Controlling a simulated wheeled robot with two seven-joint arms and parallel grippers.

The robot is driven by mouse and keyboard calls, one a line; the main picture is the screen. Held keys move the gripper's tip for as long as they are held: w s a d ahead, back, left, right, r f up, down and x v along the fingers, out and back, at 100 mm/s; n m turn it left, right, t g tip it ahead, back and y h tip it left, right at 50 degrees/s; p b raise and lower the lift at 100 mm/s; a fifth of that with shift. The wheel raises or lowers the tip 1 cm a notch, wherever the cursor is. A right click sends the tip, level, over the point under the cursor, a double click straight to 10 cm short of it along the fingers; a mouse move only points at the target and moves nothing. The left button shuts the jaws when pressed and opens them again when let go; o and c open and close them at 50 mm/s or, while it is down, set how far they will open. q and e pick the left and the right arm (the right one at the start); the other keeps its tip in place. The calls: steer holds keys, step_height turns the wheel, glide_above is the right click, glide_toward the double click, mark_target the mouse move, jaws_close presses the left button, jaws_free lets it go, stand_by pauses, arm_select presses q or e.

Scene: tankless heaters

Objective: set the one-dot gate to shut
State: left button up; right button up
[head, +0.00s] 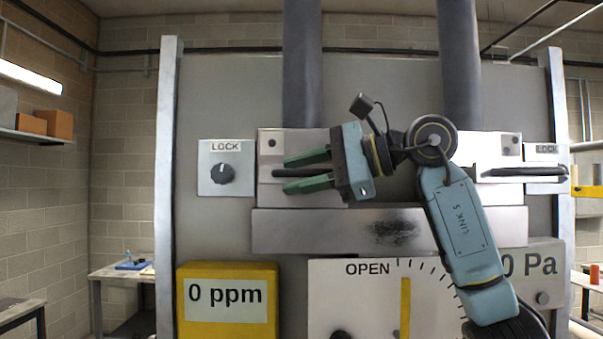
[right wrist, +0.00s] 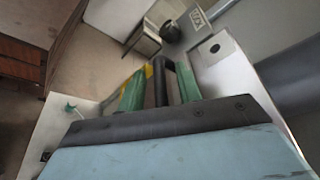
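The one-dot gate's plate (head: 272,143) is pale metal with a single dark dot, at the left of the panel; the dot plate (right wrist: 215,48) also shows in the right wrist view. Its dark bar handle (head: 278,173) lies level across the plate. My right gripper (head: 287,172) has its green fingers above and below the handle. In the right wrist view the handle (right wrist: 160,85) stands between the fingers, with gaps showing beside it. The gripper looks open, and contact is not visible. My left gripper is out of view.
A LOCK plate with a round knob (head: 222,174) is left of the gate. A second gate handle (head: 525,172) is at the right. Below are a yellow 0 ppm box (head: 227,328) and an OPEN dial with a yellow pointer (head: 405,305). A Pa display (head: 535,264) is partly hidden by my arm.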

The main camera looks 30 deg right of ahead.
steer(key=o, duration=0.6)
steer(key=r, duration=0.3)
steer(key=r+p, duration=0.1)
steer(key=r, duration=0.3)
steer(key=shift+d, duration=0.2)
steer(key=shift+s+a+r, duration=0.1)
steer(key=shift+r, duration=0.45)
steer(key=shift+s+a+r, duration=0.1)
steer(key=shift+r, duration=0.45)
steer(key=c, duration=0.6)
steer(key=shift+r, duration=0.3)
steer(key=shift+w+d+r, duration=0.1)
steer(key=shift+w+r, duration=0.05)
steer(key=shift+w, duration=0.05)
